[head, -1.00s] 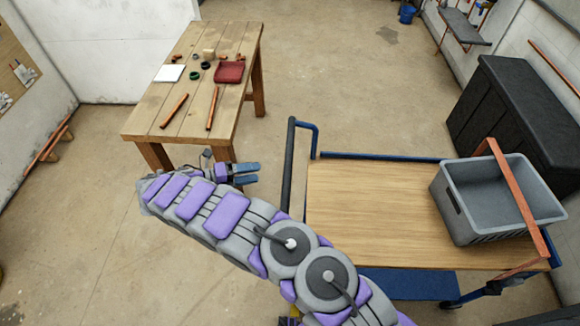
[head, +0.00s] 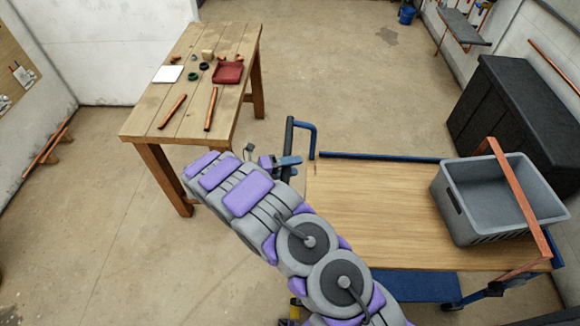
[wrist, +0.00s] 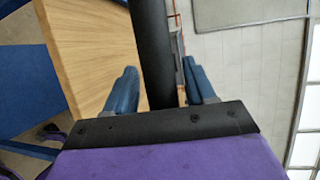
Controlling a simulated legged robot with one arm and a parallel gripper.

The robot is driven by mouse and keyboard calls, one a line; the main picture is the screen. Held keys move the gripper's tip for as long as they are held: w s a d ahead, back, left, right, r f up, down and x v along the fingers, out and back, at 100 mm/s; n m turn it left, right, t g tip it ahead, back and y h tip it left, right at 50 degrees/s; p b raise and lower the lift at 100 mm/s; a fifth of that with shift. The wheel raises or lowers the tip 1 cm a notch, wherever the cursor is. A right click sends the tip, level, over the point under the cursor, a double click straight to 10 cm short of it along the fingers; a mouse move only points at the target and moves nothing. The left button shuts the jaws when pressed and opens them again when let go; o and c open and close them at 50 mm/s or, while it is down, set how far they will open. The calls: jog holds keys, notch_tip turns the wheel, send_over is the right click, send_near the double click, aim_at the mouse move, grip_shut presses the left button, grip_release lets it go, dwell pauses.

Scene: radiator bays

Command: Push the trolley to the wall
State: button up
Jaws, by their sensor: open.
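The trolley (head: 380,205) has a wooden deck, a blue frame and a lower blue shelf, and it stands right of my arm in the head view. My gripper (head: 289,162) is at this handle. In the wrist view the dark handle bar (wrist: 152,50) runs between the two blue fingers of my gripper (wrist: 162,88), which are apart on either side of it. The deck (wrist: 88,50) shows at the left there. Contact between fingers and bar cannot be told.
A grey crate (head: 455,205) sits on the deck's right end with a copper-coloured bar (head: 515,195) across it. A black cabinet (head: 515,115) stands behind. A wooden workbench (head: 150,115) with small parts and a red tray (head: 228,72) is at left.

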grip_shut()
dwell(0.5)
